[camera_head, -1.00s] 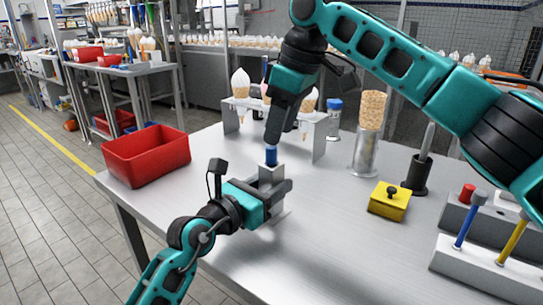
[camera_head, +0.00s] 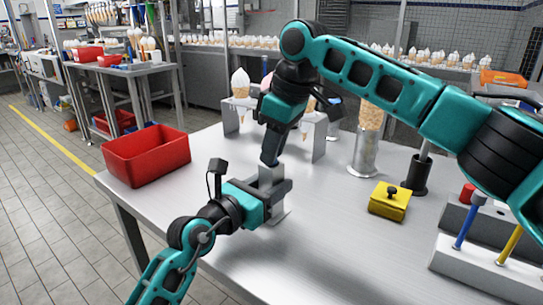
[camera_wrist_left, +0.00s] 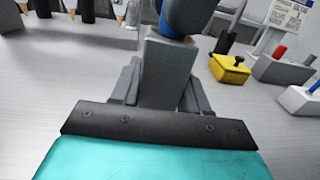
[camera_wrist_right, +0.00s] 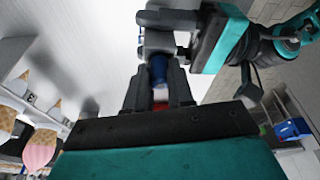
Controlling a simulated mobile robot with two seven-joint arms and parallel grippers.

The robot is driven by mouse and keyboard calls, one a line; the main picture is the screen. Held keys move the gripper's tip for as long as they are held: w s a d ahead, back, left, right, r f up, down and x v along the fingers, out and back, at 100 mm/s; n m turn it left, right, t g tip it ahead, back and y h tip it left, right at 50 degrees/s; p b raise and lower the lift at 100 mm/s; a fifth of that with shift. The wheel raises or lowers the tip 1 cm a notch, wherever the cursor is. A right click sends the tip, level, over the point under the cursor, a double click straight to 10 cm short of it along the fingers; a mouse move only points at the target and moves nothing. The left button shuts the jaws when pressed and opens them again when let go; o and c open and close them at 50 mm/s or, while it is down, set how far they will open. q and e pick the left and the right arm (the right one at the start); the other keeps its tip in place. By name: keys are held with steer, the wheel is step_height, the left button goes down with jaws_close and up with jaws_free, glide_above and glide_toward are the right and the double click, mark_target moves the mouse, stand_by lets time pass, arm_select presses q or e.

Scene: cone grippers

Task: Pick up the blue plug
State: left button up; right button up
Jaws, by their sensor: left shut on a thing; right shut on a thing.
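My left gripper (camera_head: 278,188) is shut on a grey block (camera_head: 271,176) that stands upright on the metal table. The block also shows between the fingers in the left wrist view (camera_wrist_left: 168,70). My right gripper (camera_head: 270,157) reaches down from above and is shut on the blue plug (camera_wrist_right: 158,70) at the block's top. In the right wrist view the plug sits between the fingers, its far end meeting the grey block (camera_wrist_right: 158,42). I cannot tell how deep it sits in the block. The right fingers hide the plug in the head view.
A red bin (camera_head: 146,160) stands at the table's left edge. A cone rack (camera_head: 310,138) is behind the grippers. A yellow box (camera_head: 389,203) with a black knob and a white holder (camera_head: 480,268) with coloured tools are to the right. The middle front is clear.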

jaws_close()
step_height(320, 180, up, 10)
stand_by(0.5)
arm_select(q)
steer(key=o, duration=1.3)
